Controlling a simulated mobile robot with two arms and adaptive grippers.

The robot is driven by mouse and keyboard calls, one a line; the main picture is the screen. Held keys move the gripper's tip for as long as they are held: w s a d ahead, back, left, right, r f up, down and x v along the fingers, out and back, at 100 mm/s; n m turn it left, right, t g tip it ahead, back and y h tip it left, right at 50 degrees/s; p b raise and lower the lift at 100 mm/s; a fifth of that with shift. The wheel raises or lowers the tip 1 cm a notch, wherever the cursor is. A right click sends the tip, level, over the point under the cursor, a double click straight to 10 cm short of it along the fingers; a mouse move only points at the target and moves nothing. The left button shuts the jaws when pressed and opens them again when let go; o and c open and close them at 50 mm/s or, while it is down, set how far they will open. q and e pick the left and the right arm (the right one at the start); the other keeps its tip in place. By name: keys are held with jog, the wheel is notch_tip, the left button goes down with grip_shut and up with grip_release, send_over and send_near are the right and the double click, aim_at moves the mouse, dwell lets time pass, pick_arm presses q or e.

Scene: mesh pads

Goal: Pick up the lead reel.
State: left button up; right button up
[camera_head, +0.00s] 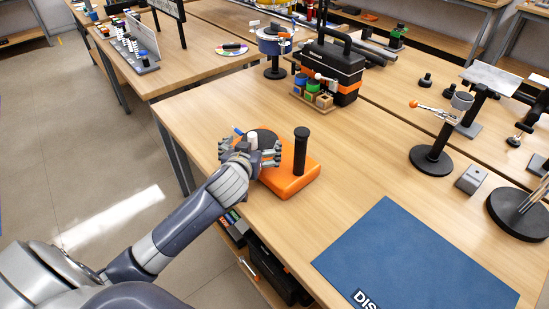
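An orange block-like body (294,178) with a black upright post (301,151) and a dark round part stands near the left edge of the wooden table; it looks like the lead reel, though I cannot be certain. My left gripper (249,150) is over its left end, with its fingers spread apart. A small white cylinder (252,139) shows between the fingers, and a small blue tip shows behind them. Whether the fingers touch anything is unclear. The gripper and wrist hide part of the orange body. My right gripper is not in view.
A black and orange toolbox (331,68) stands behind, with small coloured jars in front of it. A blue mat (415,262) lies at the front right. Black-based stands (432,160) are at the right. The table between is clear.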

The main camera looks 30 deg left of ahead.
aim_at(256, 144)
pick_arm(q)
jog(key=x, duration=0.3)
jog(key=shift+w+f, duration=0.2)
jog(key=shift+w+a+f, duration=0.15)
jog(key=shift+w, duration=0.3)
jog(key=shift+c, duration=0.6)
jog(key=c, duration=0.9)
grip_shut()
jog(key=shift+f, duration=0.15)
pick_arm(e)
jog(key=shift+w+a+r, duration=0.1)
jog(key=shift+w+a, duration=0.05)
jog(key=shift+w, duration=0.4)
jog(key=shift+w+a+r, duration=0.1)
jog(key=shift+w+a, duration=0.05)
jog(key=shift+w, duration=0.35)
